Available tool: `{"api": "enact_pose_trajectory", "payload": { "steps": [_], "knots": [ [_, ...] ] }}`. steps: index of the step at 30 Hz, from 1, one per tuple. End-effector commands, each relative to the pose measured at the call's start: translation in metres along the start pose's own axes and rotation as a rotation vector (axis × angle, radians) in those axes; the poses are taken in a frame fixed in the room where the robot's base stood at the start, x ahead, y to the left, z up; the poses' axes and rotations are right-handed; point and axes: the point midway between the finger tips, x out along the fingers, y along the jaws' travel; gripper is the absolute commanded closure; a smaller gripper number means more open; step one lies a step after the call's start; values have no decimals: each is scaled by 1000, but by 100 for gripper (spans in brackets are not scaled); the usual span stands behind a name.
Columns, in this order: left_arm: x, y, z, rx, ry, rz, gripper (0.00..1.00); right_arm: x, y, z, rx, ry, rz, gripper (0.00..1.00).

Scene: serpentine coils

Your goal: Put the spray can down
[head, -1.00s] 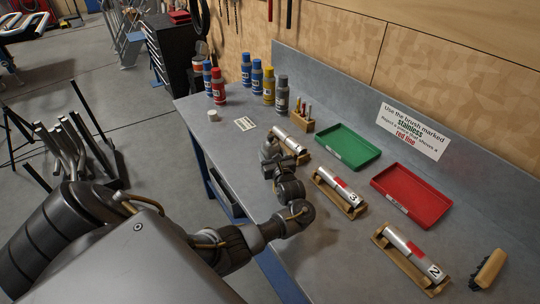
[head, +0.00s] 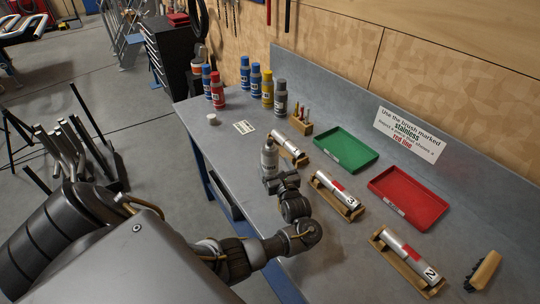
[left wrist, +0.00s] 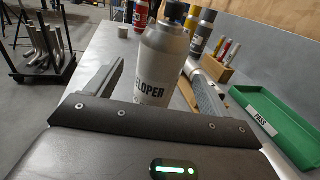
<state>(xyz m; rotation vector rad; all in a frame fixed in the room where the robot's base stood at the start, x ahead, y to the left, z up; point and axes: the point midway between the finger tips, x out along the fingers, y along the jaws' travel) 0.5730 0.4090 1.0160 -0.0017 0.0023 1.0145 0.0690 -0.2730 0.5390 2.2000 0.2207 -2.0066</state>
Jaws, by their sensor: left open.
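The spray can is pale grey with a dark cap and lettering ending in "LOPER". It stands upright on the bench in the head view (head: 269,158) and fills the middle of the left wrist view (left wrist: 163,62). My left gripper (head: 273,176) is at the can's near side, low over the bench. In the left wrist view its fingers are spread on either side of the can, with gaps showing. The can's base is hidden by the gripper. My right gripper is not in view.
Several cans, a red one (head: 217,88) among them, stand behind. A white cap (head: 212,119) and a card (head: 244,127) lie nearby. Tubes on wooden cradles (head: 338,194), a green tray (head: 341,149), a red tray (head: 409,197) and a brush (head: 483,271) are to the right.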

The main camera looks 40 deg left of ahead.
Motion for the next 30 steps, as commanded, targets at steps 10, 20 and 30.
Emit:
{"api": "enact_pose_trajectory", "payload": {
  "steps": [10, 20, 30],
  "knots": [
    [-59, 0, 0, -3, 0, 0, 19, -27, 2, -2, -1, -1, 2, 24],
    [-67, 0, -1, -3, -3, 1, 19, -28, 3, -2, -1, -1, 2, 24],
    [-68, -2, -4, -25, 10, -9, 44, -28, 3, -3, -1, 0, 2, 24]
  ]
}}
